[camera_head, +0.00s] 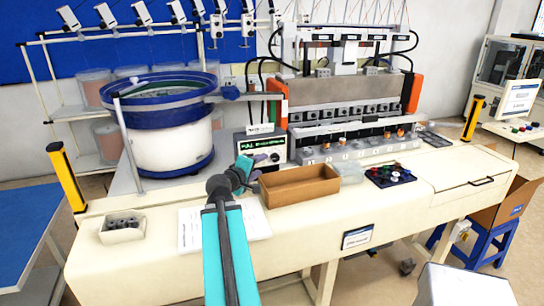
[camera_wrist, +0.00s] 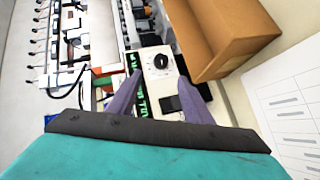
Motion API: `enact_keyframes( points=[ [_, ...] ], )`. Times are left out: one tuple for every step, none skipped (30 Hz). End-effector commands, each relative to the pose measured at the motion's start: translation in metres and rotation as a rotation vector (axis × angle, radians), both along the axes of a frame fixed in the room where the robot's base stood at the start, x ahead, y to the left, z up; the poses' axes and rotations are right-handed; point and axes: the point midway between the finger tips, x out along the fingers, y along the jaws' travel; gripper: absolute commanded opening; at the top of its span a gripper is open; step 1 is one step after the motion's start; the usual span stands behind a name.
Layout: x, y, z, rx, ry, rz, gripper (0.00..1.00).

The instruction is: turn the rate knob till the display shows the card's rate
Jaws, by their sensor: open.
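The controller box (camera_head: 276,142) stands on the bench right of the bowl feeder, with a green-lit display (camera_head: 258,144) whose digits I cannot read. In the wrist view its pale front panel (camera_wrist: 150,84) carries a round black rate knob (camera_wrist: 161,62) and a black switch (camera_wrist: 172,103). A white card (camera_head: 261,128) sits on top of the box; its writing is too small to read. My gripper (camera_wrist: 160,78) is open, its two purple fingers apart and nothing between the tips. The knob shows just beyond the tips, roughly centred. In the head view my gripper (camera_head: 259,164) is in front of the box and hides the knob.
An open cardboard box (camera_head: 298,194) lies close right of my gripper; it also shows in the wrist view (camera_wrist: 228,32). The blue-rimmed bowl feeder (camera_head: 168,148) stands left. A printed sheet (camera_head: 192,230) and a tray of dark parts (camera_head: 122,235) lie on the bench front.

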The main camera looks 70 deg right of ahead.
Motion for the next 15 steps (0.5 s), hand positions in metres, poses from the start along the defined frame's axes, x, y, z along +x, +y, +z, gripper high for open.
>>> enact_keyframes(
  points=[
    [0.000, 0.000, 0.003, 0.001, 0.001, 0.000, 0.46],
    [0.000, 0.000, 0.002, 0.002, 0.000, 0.002, 0.46],
    [0.000, 0.000, 0.002, 0.003, 0.000, 0.002, 0.46],
    [0.000, 0.000, 0.002, 0.004, 0.000, 0.002, 0.46],
    [-0.001, 0.000, 0.002, 0.003, 0.000, 0.003, 0.46],
    [-0.001, 0.000, 0.002, 0.004, 0.000, 0.003, 0.46],
    [-0.001, 0.000, 0.001, 0.004, 0.000, 0.004, 0.46],
    [-0.001, 0.000, 0.001, 0.005, 0.000, 0.005, 0.46],
    [-0.001, 0.000, 0.001, 0.005, -0.001, 0.005, 0.46],
    [0.000, -0.006, -0.001, 0.005, 0.000, 0.005, 0.46],
    [0.000, -0.010, -0.002, 0.005, 0.000, 0.005, 0.46],
    [0.000, -0.015, -0.003, 0.005, 0.000, 0.005, 0.46],
    [0.000, -0.018, -0.004, 0.005, 0.000, 0.005, 0.46],
    [-0.001, -0.021, -0.005, 0.005, 0.000, 0.005, 0.46],
    [-0.001, -0.025, -0.006, 0.005, 0.000, 0.005, 0.46]
  ],
)
